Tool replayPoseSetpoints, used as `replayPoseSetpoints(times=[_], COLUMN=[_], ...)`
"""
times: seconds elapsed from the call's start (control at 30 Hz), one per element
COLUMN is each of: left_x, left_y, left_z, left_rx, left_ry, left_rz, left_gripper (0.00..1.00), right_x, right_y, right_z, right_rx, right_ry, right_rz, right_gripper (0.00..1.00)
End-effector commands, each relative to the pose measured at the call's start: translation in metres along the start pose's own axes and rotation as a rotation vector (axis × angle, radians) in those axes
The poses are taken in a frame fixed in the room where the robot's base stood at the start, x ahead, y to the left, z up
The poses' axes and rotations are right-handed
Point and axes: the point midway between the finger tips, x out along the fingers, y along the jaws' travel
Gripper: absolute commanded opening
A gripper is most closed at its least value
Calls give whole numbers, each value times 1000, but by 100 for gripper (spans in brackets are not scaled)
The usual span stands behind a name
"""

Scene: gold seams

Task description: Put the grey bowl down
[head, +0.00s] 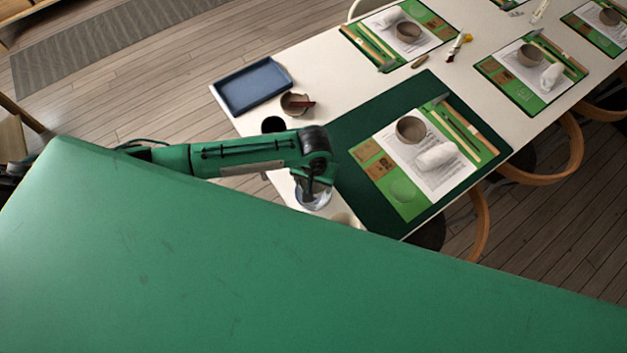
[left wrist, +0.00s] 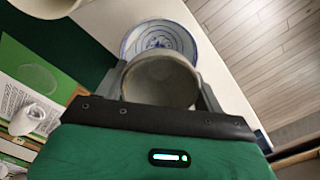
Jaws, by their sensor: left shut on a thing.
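The grey bowl (left wrist: 160,82) is between the two fingers of my left gripper (left wrist: 158,88) in the left wrist view, and the gripper is shut on it. Behind the bowl in that view is a white dish with blue patterns (left wrist: 158,38); I cannot tell whether the two touch. In the head view my left gripper (head: 314,187) points down over the white and blue dish (head: 312,201) at the near table edge. The held bowl is mostly hidden there by the gripper. My right gripper is not in view.
A dark green mat (head: 352,133) with a green board, a grey bowl (head: 410,130) and a white roll (head: 436,156) lies right of the gripper. A blue tray (head: 253,86), a brown bowl (head: 296,104) and a black cup (head: 273,125) stand behind. A cream bowl (head: 346,220) is close by.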

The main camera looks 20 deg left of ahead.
Motion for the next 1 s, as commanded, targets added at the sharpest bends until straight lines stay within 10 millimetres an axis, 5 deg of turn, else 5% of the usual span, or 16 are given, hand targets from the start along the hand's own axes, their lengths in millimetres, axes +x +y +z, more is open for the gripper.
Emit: replayPoseSetpoints(times=[0.8,0.83,0.93,1.0], left_x=[17,17,17,17], left_y=[0,0,0,0], left_z=[0,0,0,0], left_rx=[1,1,1,1], left_ry=[1,1,1,1], left_rz=[1,1,1,1], left_gripper=[44,71,91,91], right_x=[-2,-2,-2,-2], right_y=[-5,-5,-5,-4], right_z=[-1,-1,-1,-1], right_rx=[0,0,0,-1], right_ry=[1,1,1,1], right_rz=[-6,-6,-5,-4], right_gripper=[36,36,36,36])
